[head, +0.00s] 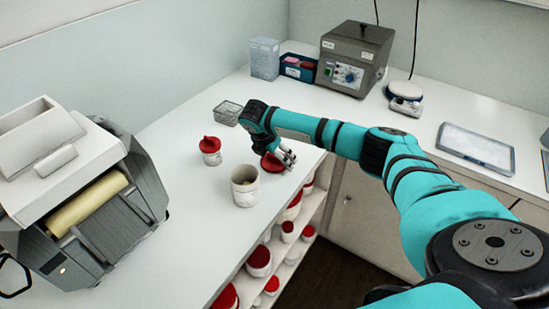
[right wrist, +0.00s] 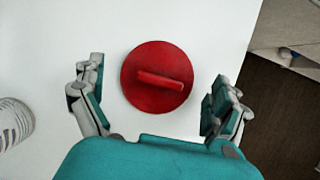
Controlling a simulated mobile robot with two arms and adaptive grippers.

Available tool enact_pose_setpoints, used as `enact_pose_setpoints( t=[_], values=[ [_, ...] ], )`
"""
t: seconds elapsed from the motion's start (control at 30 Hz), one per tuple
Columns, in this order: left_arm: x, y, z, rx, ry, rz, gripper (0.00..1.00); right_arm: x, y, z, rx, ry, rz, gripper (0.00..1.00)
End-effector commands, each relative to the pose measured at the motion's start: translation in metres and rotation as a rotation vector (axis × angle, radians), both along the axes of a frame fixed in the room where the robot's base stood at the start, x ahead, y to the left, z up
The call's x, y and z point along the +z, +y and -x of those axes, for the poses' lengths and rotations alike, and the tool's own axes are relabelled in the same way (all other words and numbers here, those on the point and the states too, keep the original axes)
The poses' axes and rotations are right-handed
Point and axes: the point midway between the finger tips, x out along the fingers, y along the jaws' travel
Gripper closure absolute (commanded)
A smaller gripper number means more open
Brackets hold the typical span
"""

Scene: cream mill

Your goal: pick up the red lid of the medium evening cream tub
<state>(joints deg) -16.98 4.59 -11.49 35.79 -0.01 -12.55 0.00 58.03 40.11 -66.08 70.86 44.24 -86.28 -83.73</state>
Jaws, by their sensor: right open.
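A round red lid (right wrist: 145,97) with a raised bar handle lies on the white counter near its edge. It also shows in the head view (head: 271,162), partly hidden by my right gripper (head: 288,158). In the right wrist view my right gripper (right wrist: 158,105) is open, with one finger on each side of the lid and gaps between. An open white tub (head: 245,187) without a lid stands beside the lid; its side shows at the left of the right wrist view (right wrist: 12,125). My left gripper is not in view.
A smaller tub with a red lid (head: 210,150) stands behind the open tub. A wire basket (head: 227,113) is near my right wrist. A roller machine (head: 85,190) fills the left. Shelves (head: 282,243) below hold several red-lidded tubs. A grey device (head: 352,60) stands at the back.

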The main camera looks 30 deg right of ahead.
Motion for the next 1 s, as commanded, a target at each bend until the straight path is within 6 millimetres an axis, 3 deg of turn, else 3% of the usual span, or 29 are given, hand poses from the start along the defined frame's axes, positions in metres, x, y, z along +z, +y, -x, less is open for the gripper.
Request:
enact_pose_setpoints(
  t=[0.3,0.57,1.0],
  values=[
    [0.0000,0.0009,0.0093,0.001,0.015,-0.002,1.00,-0.0060,-0.0021,-0.0009,0.001,0.000,0.000,0.01],
    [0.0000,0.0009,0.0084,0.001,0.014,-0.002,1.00,-0.0057,-0.0020,-0.0008,0.000,-0.001,0.000,0.35],
    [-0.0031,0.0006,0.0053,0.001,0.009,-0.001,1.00,0.0011,-0.0020,-0.0015,0.000,-0.003,0.000,0.35]
  ],
)
